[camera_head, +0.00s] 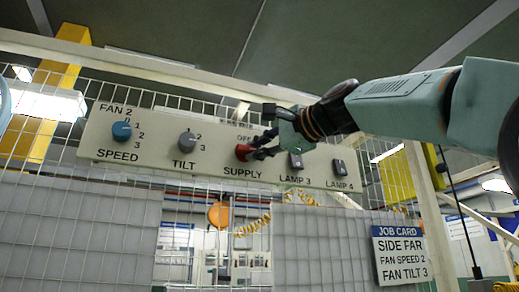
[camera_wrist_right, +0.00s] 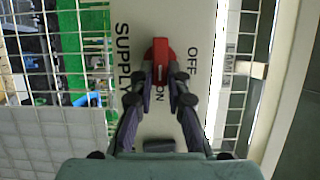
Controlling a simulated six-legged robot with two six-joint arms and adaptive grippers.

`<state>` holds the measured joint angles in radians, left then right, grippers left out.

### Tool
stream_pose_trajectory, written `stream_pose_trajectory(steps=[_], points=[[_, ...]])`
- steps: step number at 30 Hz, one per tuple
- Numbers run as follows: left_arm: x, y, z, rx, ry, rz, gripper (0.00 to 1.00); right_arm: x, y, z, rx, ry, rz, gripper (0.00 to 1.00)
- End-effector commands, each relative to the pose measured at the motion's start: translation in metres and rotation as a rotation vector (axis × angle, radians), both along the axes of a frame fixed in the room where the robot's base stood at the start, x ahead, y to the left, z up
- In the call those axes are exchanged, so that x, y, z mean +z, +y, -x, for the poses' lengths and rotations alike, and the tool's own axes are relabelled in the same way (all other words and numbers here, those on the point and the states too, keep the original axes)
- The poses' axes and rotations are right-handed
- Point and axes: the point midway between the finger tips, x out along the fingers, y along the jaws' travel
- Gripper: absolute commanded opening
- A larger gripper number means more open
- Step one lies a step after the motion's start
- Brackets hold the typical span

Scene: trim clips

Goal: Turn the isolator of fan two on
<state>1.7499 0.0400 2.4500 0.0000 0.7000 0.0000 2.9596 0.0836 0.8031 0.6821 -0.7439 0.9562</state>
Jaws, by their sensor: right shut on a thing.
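The isolator is a red rotary knob marked SUPPLY (camera_head: 243,153) on the pale panel headed FAN 2 (camera_head: 212,127). OFF is printed above it in the head view. My right gripper (camera_head: 262,149) reaches in from the right and is shut on the knob. In the right wrist view the red knob (camera_wrist_right: 160,52) sits between the two dark fingertips (camera_wrist_right: 161,76), with OFF and ON printed around it. A white mark shows on the knob, but I cannot tell surely which label it points to. My left gripper is not in view.
The same panel carries a blue SPEED knob (camera_head: 121,131), a grey TILT knob (camera_head: 187,141), and switches for LAMP 3 (camera_head: 296,160) and LAMP 4 (camera_head: 339,167). A JOB CARD (camera_head: 402,254) hangs lower right. White wire mesh surrounds the panel.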

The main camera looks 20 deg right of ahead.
Motion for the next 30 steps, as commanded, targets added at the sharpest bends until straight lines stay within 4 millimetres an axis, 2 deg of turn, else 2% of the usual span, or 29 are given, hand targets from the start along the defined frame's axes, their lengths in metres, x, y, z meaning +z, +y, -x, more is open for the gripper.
stream_pose_trajectory(steps=[8, 9, 17, 30], points=[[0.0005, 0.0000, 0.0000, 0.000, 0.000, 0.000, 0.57, 0.0039, -0.0004, 0.0008, -0.003, -0.009, -0.007, 0.00], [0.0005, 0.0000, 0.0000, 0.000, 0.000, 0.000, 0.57, 0.0040, -0.0004, 0.0008, -0.003, -0.009, -0.007, 0.16], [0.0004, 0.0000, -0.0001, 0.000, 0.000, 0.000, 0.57, 0.0021, -0.0001, 0.0002, -0.002, -0.005, -0.004, 0.38], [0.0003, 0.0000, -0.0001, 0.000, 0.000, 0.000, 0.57, 0.0013, 0.0000, 0.0004, -0.001, -0.002, -0.002, 0.38]])
